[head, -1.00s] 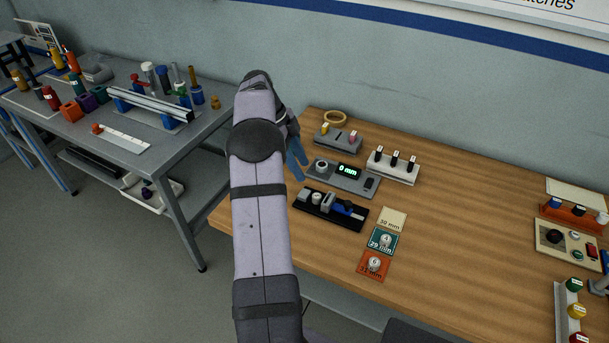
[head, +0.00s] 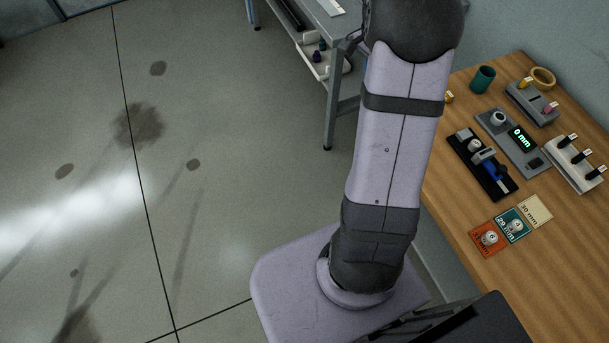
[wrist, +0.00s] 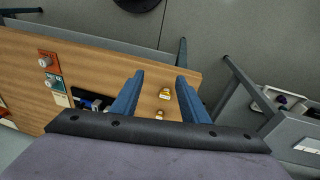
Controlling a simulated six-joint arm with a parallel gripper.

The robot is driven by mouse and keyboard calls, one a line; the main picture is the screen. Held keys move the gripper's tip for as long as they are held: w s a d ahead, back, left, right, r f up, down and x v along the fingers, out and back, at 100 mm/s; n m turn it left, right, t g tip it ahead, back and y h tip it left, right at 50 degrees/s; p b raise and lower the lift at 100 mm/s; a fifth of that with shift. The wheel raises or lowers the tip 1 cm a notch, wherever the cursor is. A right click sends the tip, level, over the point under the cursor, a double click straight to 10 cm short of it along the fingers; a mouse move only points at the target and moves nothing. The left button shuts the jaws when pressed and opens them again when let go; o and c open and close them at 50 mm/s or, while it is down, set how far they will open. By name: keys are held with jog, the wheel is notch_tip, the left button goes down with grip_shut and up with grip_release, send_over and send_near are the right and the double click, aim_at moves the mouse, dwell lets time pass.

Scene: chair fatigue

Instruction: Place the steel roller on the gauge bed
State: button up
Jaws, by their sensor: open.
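The grey gauge (head: 518,152) with a "0 mm" display stands on the wooden table in the head view. A round pale part with a dark top (head: 498,118) sits at its left end. Small pale metal cylinders stand on the orange 31 mm card (head: 479,248) and the teal 29 mm card (head: 522,233). I cannot tell which is the steel roller. My gripper (wrist: 160,76) shows in the wrist view, open and empty above the table; it is outside the head view.
Yellow-labelled items (wrist: 165,94) show between my fingers, below them. A teal cup (head: 482,78), a yellow ring (head: 543,76), a grey block (head: 532,106) and a white switch block (head: 575,166) stand around the gauge. The cream 30 mm card (head: 535,210) looks empty.

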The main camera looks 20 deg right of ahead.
jog(key=s+a+f+n, duration=0.1)
jog(key=s+a+n, duration=0.3)
jog(key=a+n, duration=0.2)
jog(key=s+a+f+n+t+y, duration=0.1)
jog(key=a+n, duration=0.4)
jog(key=a, duration=0.5)
jog(key=s+a+f+n, duration=0.2)
jog(key=s+a+n, duration=0.4)
jog(key=a, duration=0.3)
jog(key=shift+s+f+n+t, duration=0.25)
jog(key=shift+s+n+t, duration=0.05)
jog(key=shift+s, duration=0.05)
jog(key=shift+a+r, duration=0.1)
jog(key=shift+r, duration=0.05)
jog(key=shift+r+p, duration=0.3)
jog(key=shift+p, duration=0.15)
